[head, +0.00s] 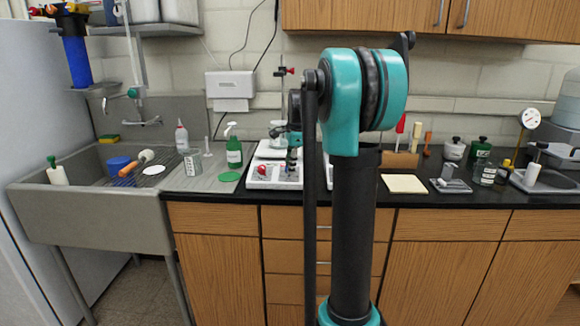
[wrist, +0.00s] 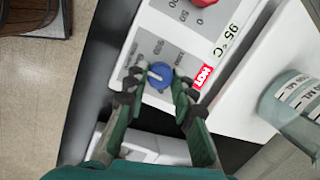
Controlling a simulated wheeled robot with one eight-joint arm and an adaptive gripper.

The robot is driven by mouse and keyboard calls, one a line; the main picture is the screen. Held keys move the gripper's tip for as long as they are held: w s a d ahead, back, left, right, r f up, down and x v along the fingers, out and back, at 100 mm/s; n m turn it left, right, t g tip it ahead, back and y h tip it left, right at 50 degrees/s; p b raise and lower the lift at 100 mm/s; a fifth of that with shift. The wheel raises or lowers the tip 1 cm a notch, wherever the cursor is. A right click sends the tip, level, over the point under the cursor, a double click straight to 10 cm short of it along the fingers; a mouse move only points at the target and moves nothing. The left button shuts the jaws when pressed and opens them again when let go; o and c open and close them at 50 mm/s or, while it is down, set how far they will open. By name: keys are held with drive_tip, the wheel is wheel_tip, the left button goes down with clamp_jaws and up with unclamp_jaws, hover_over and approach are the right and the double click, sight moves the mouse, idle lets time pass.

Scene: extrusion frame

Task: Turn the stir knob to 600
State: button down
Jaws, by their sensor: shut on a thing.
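In the wrist view, a blue round knob (wrist: 161,73) with a pale pointer line sits on the white front panel of a hotplate (wrist: 150,28). Printed scale marks surround it but are too blurred to read surely. The pointer lies toward the left of the picture. My gripper (wrist: 158,80) has its two dark fingertips on either side of the blue knob, shut on it. In the head view the hotplate (head: 268,182) stands on the counter, partly hidden by my arm, and the blue knob cannot be made out.
A red knob (wrist: 203,2) is beside the blue one, near a "95 °C" readout and a red HOT label (wrist: 203,77). A glass beaker (wrist: 296,107) stands close by. A green spray bottle (head: 234,152) and sink (head: 95,207) are to the left.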

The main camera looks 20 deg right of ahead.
sight(295, 179)
drive_tip(key=c, duration=1.3)
unclamp_jaws()
drive_tip(key=shift+o, duration=0.2)
drive_tip(key=shift+r, duration=0.1)
drive_tip(key=v, duration=1.2)
